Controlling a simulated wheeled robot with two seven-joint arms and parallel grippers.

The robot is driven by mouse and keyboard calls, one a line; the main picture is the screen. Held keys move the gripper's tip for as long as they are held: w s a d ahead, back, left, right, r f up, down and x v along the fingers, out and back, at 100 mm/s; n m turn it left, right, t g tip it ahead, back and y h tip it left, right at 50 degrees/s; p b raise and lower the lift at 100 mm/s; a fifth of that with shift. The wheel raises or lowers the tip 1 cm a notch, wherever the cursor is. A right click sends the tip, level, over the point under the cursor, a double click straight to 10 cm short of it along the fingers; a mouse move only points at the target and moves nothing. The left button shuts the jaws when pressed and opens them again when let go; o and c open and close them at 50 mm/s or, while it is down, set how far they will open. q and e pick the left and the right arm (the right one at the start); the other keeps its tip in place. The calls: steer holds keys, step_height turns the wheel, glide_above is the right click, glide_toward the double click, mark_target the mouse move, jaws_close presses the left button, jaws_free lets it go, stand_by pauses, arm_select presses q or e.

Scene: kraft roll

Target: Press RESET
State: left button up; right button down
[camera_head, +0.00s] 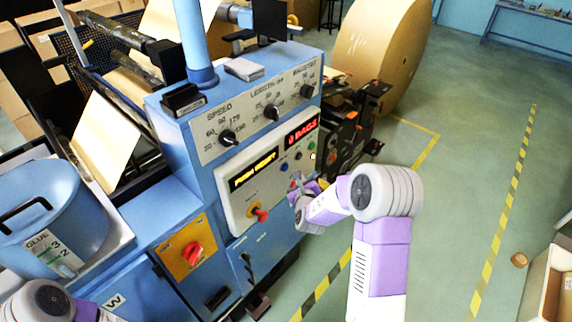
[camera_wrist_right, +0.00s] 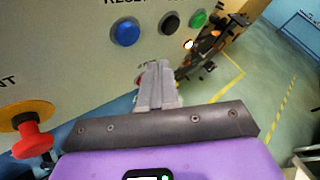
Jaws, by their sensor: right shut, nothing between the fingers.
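The blue button (camera_head: 284,168) sits on the light control panel (camera_head: 238,205) of the blue machine, below the displays. In the right wrist view the blue button (camera_wrist_right: 125,32) is under a label cut off at the top edge, which seems to begin "RESE". My right gripper (camera_wrist_right: 158,72) is shut and empty, its fingertips below and right of the blue button and apart from it. In the head view my right gripper (camera_head: 298,186) is just below the button row, partly hidden by its own wrist. Only part of my left arm shows, at the lower left; its gripper is out of view.
A black button (camera_wrist_right: 170,22) and a green button (camera_wrist_right: 198,18) are right of the blue one. A red knob on a yellow base (camera_wrist_right: 30,135) juts out at left. An orange plate with a red switch (camera_head: 193,252) is lower left. Open floor lies right.

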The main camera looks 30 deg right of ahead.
mark_target(285, 167)
steer(key=shift+w+a+b, duration=0.3)
steer(key=shift+w+b, duration=0.05)
steer(key=shift+w, duration=0.35)
steer(key=shift+w+a+b, duration=0.3)
steer(key=shift+w+b, duration=0.05)
steer(key=shift+w, duration=0.3)
stand_by(1.1)
steer(key=shift+w+a+b, duration=0.1)
steer(key=shift+w+b, duration=0.3)
steer(key=shift+b, duration=0.2)
steer(key=shift+w+a+b, duration=0.2)
steer(key=shift+w+b, duration=0.2)
stand_by(0.5)
steer(key=shift+s+d+b, duration=0.3)
steer(key=shift+s+b, duration=0.45)
steer(key=shift+b, duration=0.05)
